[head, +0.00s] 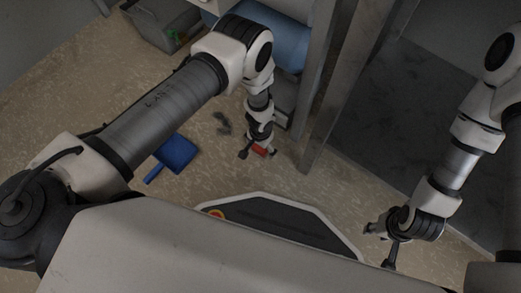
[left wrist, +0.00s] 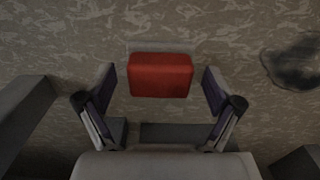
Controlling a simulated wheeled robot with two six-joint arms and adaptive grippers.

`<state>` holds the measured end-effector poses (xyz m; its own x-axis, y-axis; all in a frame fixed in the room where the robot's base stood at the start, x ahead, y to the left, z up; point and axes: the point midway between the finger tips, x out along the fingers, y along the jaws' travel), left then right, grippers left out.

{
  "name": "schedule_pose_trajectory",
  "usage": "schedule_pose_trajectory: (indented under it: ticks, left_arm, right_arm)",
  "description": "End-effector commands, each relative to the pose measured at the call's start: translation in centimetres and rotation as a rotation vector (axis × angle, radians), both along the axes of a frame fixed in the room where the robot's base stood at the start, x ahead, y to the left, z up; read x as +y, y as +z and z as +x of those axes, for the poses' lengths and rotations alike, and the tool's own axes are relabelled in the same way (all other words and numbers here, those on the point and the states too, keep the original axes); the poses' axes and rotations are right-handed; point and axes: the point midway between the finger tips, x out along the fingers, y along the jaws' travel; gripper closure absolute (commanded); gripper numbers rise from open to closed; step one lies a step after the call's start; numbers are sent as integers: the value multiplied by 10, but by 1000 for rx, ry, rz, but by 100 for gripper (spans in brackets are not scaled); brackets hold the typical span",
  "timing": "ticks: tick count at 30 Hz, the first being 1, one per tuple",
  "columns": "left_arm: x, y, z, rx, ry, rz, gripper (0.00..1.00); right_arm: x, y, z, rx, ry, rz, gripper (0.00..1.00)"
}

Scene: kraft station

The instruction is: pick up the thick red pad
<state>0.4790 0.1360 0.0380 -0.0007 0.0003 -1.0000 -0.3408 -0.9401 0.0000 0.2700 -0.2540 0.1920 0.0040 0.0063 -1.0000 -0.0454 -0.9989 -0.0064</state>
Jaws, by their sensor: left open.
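The thick red pad (left wrist: 160,75) lies on the speckled floor in the left wrist view, just ahead of and between the fingers of my left gripper (left wrist: 160,90). The fingers are spread, one on each side of the pad, with a gap at each side. In the head view the red pad (head: 260,151) shows only in part beneath my left gripper (head: 258,154), which hides the rest. My right gripper (head: 380,244) is at the right in the head view, away from the pad; its fingers look spread apart with nothing between them.
A blue dustpan-like object (head: 176,154) lies on the floor left of my left gripper. A dark patch (head: 222,123) lies on the floor nearby. A grey metal post (head: 324,95) stands close to the right of the pad. A grey bin (head: 160,26) stands at the back.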

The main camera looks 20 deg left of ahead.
Motion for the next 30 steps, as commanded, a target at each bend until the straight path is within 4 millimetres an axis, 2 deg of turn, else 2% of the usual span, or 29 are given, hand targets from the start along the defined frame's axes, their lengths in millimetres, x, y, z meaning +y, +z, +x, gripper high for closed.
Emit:
schedule_pose_trajectory:
  ticks: [2, 3, 7, 10, 11, 20, 30]
  left_arm:
    - [0, 1, 0, 0, 0, 0, 12]
    - [0, 1, 0, 0, 0, 0, 26]
    - [0, 1, 0, 0, 0, 0, 72]
    - [0, 1, 0, 0, 0, 0, 73]
    - [0, 1, 0, 0, 0, 0, 79]
    - [0, 4, 0, 0, 0, 0, 79]
    - [5, 27, 0, -1, 2, 0, 79]
  right_arm:
    - [0, 1, 0, 0, 0, 0, 60]
    - [0, 1, 0, 0, 0, 0, 60]
    - [0, 1, 0, 0, 0, 0, 60]
    - [0, 1, 0, 0, 0, 0, 60]
    - [0, 1, 0, 0, 0, 0, 60]
    - [0, 3, 0, 1, 0, 0, 60]
    - [0, 23, -1, 3, 4, 1, 60]
